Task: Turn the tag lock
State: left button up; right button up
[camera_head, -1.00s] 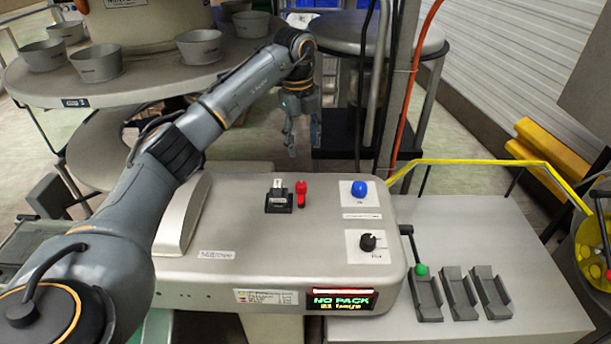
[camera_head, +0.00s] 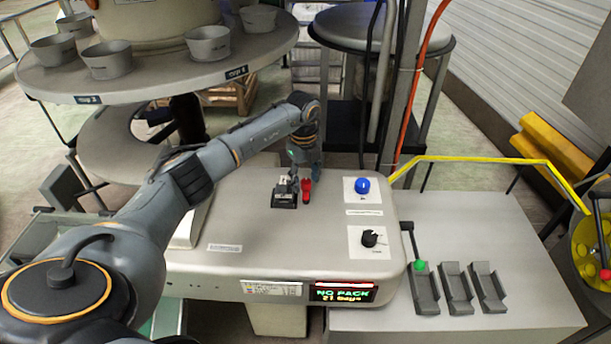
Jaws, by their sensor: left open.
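A small red lever (camera_head: 306,191) stands upright on top of the grey console (camera_head: 270,235), just right of a black holder (camera_head: 285,199) with a white tag-like piece. I cannot tell for sure which of these is the tag lock. My left gripper (camera_head: 304,177) points down at the back of these two parts, open, with its fingers close behind and above the red lever. Whether a finger touches the lever is hard to tell. The fingertips are partly hidden behind the holder and lever. My right gripper is not in view.
A blue button (camera_head: 362,186) and a black knob (camera_head: 370,238) sit on the console's right side. A display (camera_head: 343,292) on its front reads "NO PACK". A green-knobbed lever (camera_head: 420,266) and several grey trays stand at right. A round table (camera_head: 190,75) with bowls stands upper left.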

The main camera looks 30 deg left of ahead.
pick_arm(q)
jog(key=shift+f, duration=0.1)
jog(key=shift+c, duration=0.2)
grip_shut()
jog(key=m+b, duration=0.2)
jog(key=m, duration=0.1)
jog(key=shift+m+b, duration=0.3)
jog(key=shift+m, duration=0.1)
jog(key=m+b, duration=0.2)
jog(key=m, duration=0.3)
jog(key=shift+w+b, duration=0.1)
jog(key=shift+b, duration=0.25)
jog(key=m+b, duration=0.1)
jog(key=m, duration=0.3)
jog(key=shift+m+b, duration=0.3)
jog(key=shift+m, duration=0.1)
jog(key=m+b, duration=0.1)
jog(key=m, duration=0.3)
jog(key=shift+m+g, duration=0.3)
